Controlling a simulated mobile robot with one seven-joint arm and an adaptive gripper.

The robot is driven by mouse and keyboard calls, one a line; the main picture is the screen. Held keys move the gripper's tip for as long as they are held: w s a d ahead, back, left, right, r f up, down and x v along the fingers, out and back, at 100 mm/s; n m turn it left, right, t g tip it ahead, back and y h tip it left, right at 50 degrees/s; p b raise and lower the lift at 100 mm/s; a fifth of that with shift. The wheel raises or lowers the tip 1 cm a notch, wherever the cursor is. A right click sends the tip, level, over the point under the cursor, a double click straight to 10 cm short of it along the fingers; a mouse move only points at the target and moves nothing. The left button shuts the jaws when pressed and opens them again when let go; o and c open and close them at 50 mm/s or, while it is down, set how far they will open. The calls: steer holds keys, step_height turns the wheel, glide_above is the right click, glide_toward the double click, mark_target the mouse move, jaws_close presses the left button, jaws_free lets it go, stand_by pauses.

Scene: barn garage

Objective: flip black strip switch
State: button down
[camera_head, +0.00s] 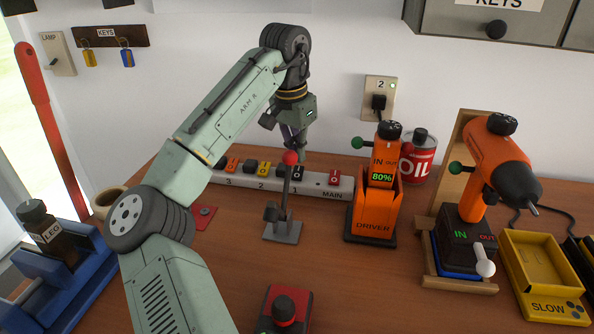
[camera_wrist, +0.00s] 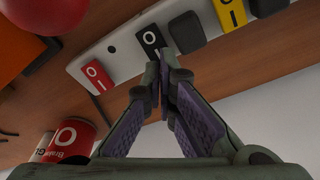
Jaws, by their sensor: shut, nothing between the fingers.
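A white power strip (camera_head: 245,183) lies along the back of the wooden bench, marked 3, 2, 1 and MAIN. Its black switch (camera_head: 298,169), with white O and I marks, also shows in the wrist view (camera_wrist: 151,40). My gripper (camera_head: 301,158) is shut and empty, pointing down over the strip. In the wrist view, its fingertips (camera_wrist: 164,58) appear close to the black switch's edge, near a dark block (camera_wrist: 187,32); I cannot tell whether they touch. A red switch (camera_wrist: 96,76) and a yellow switch (camera_wrist: 230,12) sit on either side of the black one.
A lever with a red ball (camera_head: 290,158) stands just in front of the strip. A wall outlet (camera_head: 379,98) with a plug is behind.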

mark_target(298, 168)
steer(key=shift+f+b, duration=0.5)
steer(key=shift+f, duration=0.65)
stand_by(0.8)
steer(key=shift+r, duration=0.1)
step_height(298, 168, up, 3)
steer(key=p, duration=0.2)
steer(key=shift+p, duration=0.35)
steer(key=shift+r+b, duration=0.3)
steer(key=shift+r, duration=1.6)
